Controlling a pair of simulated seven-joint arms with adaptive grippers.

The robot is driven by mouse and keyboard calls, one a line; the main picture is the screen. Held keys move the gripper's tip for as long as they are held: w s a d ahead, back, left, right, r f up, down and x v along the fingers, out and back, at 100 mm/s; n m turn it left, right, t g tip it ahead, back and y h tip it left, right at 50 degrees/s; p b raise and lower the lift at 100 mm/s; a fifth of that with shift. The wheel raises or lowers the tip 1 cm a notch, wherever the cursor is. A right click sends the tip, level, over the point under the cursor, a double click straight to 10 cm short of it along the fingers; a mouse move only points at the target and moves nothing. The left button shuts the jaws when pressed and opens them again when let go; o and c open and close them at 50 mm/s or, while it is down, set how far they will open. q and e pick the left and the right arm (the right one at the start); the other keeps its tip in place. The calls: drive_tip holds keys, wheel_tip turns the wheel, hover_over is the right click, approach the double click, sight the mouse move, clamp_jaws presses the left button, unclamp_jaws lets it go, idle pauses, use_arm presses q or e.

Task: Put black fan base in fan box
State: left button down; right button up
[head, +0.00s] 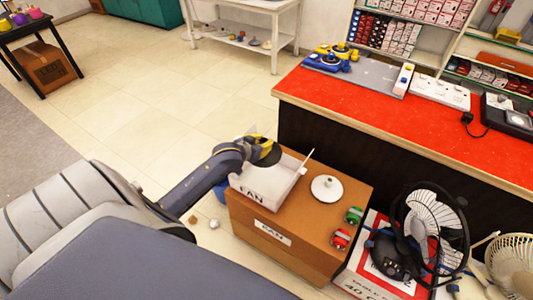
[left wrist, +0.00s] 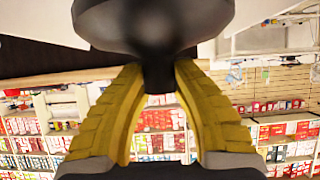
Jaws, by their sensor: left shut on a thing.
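The fan box is open, marked "FAN", and stands on a brown carton (head: 300,236). Whether the base touches the box cannot be told. My right gripper is not in view.
A white round base (head: 326,188) and small green (head: 354,215) and red (head: 341,238) items lie on the carton, right of the box. A black-framed fan (head: 430,220) stands at right. A red-topped counter (head: 420,120) lies behind. Open floor is at left.

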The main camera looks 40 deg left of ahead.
use_arm(q)
drive_tip(key=a, duration=0.1)
drive_tip(key=w+a, duration=0.1)
drive_tip(key=a+f, duration=0.1)
drive_tip(key=shift+w+a, duration=0.15)
drive_tip(key=shift+a, duration=0.15)
drive_tip(key=shift+w+a+f, duration=0.1)
drive_tip(key=shift+f, duration=0.2)
wheel_tip(320, 180, down, 20)
drive_tip(key=shift+r, duration=0.25)
drive_tip(key=shift+f, duration=0.1)
drive_tip(key=c, duration=1.1)
unclamp_jaws()
drive_tip(key=v, duration=1.2)
